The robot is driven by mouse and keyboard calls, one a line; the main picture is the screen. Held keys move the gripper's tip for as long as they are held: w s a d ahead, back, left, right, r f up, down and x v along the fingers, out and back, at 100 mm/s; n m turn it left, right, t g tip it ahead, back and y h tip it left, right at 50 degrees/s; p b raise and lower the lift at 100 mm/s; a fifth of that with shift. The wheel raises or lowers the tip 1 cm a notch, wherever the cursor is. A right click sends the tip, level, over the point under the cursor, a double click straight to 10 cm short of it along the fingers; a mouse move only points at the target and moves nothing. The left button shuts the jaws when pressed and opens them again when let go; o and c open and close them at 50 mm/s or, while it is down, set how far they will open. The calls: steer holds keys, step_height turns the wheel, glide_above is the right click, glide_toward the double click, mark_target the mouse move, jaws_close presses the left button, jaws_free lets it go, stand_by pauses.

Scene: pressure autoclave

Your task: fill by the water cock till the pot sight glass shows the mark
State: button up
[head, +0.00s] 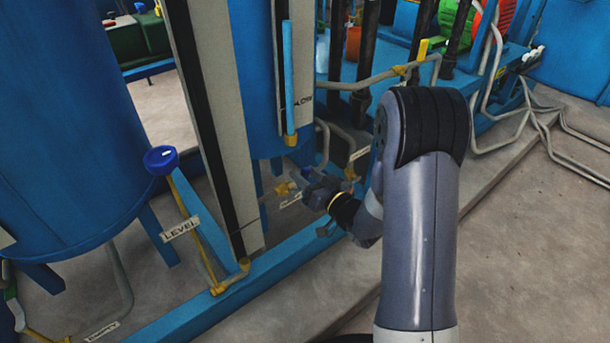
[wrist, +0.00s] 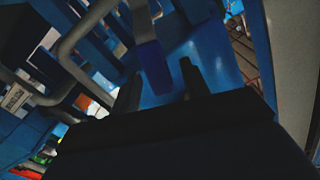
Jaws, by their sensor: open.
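The blue pot (head: 255,60) stands in the middle of the head view. A bright blue upright tube (head: 289,75), apparently its sight glass, runs down its front to a brass fitting. I cannot make out a mark or the water line. My gripper (head: 303,184) is low beneath the pot, open, close to a brass cock (head: 284,188) with a small tag. The tag is too small to read. In the wrist view a blue handle-like piece (wrist: 153,62) shows between the gripper's dark fingers (wrist: 160,88). I cannot tell whether they touch it.
A large blue tank (head: 70,120) stands left. Beside it are a blue knob (head: 161,160) on a brass pipe and a LEVEL tag (head: 181,228). A pale post (head: 215,110) and a blue base rail (head: 275,262) flank my gripper. Grey pipes (head: 350,84) cross behind.

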steer(key=shift+w+a, duration=0.25)
steer(key=shift+w, duration=0.05)
steer(key=shift+c, duration=0.3)
jaws_close()
